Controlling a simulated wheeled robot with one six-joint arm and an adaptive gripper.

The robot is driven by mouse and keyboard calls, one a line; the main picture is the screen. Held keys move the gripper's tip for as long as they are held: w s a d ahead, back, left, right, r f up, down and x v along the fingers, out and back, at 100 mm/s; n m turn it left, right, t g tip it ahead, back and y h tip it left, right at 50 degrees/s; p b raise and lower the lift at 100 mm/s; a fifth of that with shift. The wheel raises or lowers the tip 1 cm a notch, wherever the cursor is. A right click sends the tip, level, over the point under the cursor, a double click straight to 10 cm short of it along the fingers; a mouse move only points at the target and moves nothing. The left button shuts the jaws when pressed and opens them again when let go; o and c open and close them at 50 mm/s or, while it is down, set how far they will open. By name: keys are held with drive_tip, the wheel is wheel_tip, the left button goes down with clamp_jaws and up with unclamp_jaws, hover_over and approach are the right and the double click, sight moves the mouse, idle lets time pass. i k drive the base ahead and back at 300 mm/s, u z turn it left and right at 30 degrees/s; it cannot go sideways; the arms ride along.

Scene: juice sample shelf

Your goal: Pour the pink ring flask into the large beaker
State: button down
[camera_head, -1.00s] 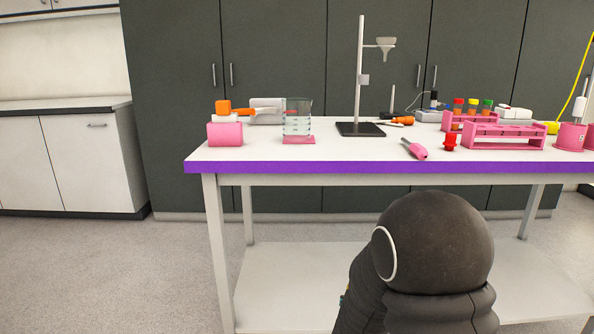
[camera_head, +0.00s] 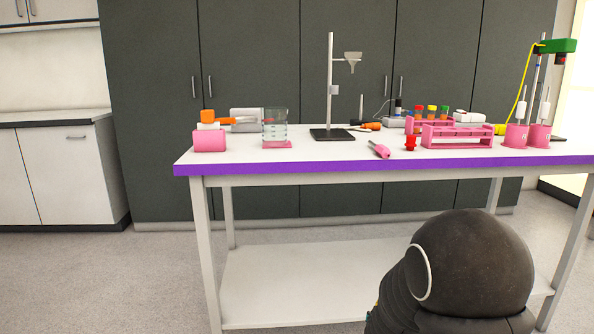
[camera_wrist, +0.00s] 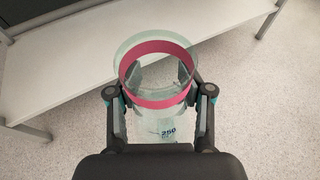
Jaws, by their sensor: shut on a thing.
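The flask with the pink ring (camera_wrist: 133,87) is in my gripper (camera_wrist: 158,98) in the wrist view. It is clear glass with a "250" marking, and its wide mouth faces the camera. The fingers are shut on its two sides. It is held above the floor, in front of the table's lower shelf. In the head view the gripper and flask are out of sight; only part of my arm shows at the lower right. The large beaker (camera_head: 275,128) is clear with dark level marks and stands on a pink base at the left part of the table.
The white table (camera_head: 330,152) has a purple front edge. A pink box (camera_head: 209,141) stands left of the beaker. A ring stand (camera_head: 331,90) with a funnel is right of it. A pink tube rack (camera_head: 457,137) and pink holders are further right. Open floor lies in front.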

sight(273, 120)
drive_tip(key=z, duration=0.4)
drive_tip(key=k, duration=0.9)
drive_tip(key=u, duration=0.45)
drive_tip(key=i, duration=0.65)
drive_tip(key=u, duration=0.95)
drive_tip(key=i, duration=0.9)
drive_tip(key=z, duration=0.45)
drive_tip(key=i, duration=0.6)
drive_tip(key=z, duration=1)
drive_tip(key=i, duration=0.3)
drive_tip(key=u, duration=0.15)
